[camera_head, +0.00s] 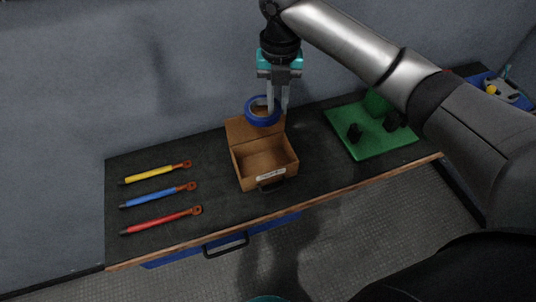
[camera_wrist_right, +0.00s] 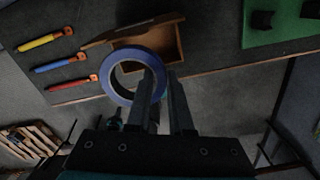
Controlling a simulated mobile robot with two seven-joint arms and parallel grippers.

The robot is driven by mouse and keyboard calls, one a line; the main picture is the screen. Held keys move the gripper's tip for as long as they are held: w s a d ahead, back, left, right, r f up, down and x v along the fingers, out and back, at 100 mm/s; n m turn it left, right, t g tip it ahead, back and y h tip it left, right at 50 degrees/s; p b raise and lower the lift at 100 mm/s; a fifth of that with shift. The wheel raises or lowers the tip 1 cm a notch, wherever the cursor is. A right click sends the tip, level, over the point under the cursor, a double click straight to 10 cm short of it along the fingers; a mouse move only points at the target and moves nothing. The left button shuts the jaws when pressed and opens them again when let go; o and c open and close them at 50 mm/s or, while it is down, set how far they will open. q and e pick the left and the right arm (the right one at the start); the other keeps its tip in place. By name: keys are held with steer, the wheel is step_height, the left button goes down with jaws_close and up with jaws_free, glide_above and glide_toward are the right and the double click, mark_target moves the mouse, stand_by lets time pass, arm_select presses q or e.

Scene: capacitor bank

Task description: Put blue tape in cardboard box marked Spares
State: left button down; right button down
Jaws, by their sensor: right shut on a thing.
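A roll of blue tape (camera_head: 262,111) hangs from my right gripper (camera_head: 277,108), which is shut on one side of its ring. The roll is held in the air above the back part of the open cardboard box (camera_head: 265,185), near its raised lid. In the right wrist view the blue tape (camera_wrist_right: 119,86) is at the fingertips (camera_wrist_right: 158,80) and overlaps the box (camera_wrist_right: 178,42). The box has a pale label on its front, too small to read, and looks empty inside. My left gripper does not show in either view.
Yellow (camera_head: 153,174), blue (camera_head: 158,194) and red (camera_head: 160,219) handled tools lie left of the box on the dark bench (camera_head: 215,215). A green board (camera_head: 372,144) with black parts lies to the right. A blue and yellow item (camera_head: 497,90) sits at far right.

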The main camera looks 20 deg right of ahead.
step_height(320, 180, down, 14)
steer(key=shift+s+f, duration=0.15)
steer(key=shift+f+b, duration=0.35)
steer(key=shift+f, duration=1.75)
steer(key=shift+f, duration=0.1)
steer(key=shift+f+b, duration=0.4)
steer(key=shift+f, duration=0.1)
steer(key=c, duration=0.8)
jaws_free()
